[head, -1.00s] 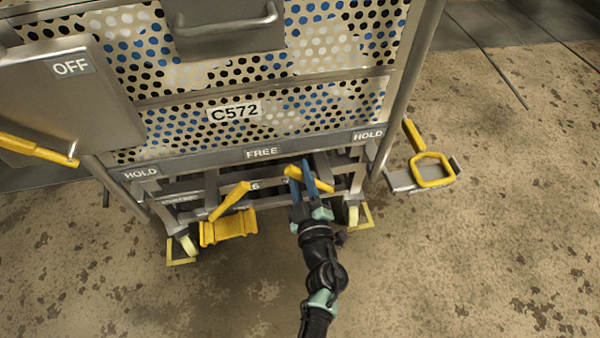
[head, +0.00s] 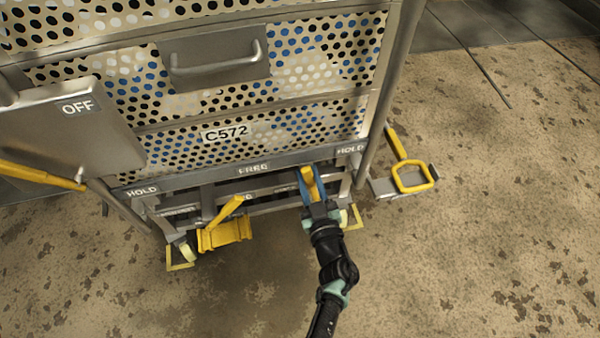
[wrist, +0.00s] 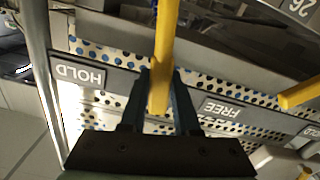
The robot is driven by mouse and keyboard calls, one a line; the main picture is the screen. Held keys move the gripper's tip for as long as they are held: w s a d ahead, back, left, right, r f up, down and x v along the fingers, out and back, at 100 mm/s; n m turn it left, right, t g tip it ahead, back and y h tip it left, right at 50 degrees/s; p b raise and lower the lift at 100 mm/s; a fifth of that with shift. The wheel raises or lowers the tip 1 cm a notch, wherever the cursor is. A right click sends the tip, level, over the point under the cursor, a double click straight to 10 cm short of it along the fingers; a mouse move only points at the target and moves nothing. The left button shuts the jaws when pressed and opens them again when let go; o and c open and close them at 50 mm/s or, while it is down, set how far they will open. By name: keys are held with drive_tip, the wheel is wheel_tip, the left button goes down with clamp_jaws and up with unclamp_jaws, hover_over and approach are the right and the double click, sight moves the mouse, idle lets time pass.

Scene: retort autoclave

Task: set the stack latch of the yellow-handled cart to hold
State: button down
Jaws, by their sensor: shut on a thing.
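The cart (head: 290,120) with the C572 plate has perforated panels. Its lower strip (head: 215,172) reads HOLD at the left, FREE in the middle and HOLD at the right. Under the strip, my gripper (head: 309,182) is shut on a yellow latch lever (head: 310,176), which also shows in the wrist view (wrist: 164,40) between the fingers (wrist: 158,100). The lever stands nearly upright, its tip between FREE and the right HOLD mark (head: 350,149). In the wrist view it lies between HOLD (wrist: 80,74) and FREE (wrist: 222,110). The lever's pivot is hidden in the head view.
A second yellow lever (head: 222,212) leans toward FREE at the left, above a yellow bracket (head: 226,235). A yellow-looped pedal (head: 413,178) is right of the cart. A grey panel marked OFF (head: 75,130) with a yellow bar (head: 40,175) is at left. Floor in front is clear.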

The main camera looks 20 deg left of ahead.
drive_tip(key=w+d+f+m+b, duration=0.2)
drive_tip(key=w+d+m, duration=0.3)
drive_tip(key=m, duration=0.5)
drive_tip(key=shift+d+f, duration=0.2)
drive_tip(key=shift+d, duration=1.2)
drive_tip(key=shift+w+m, duration=0.15)
drive_tip(key=shift+m, duration=0.15)
drive_tip(key=c, duration=0.6)
unclamp_jaws()
drive_tip(key=shift+c, duration=0.2)
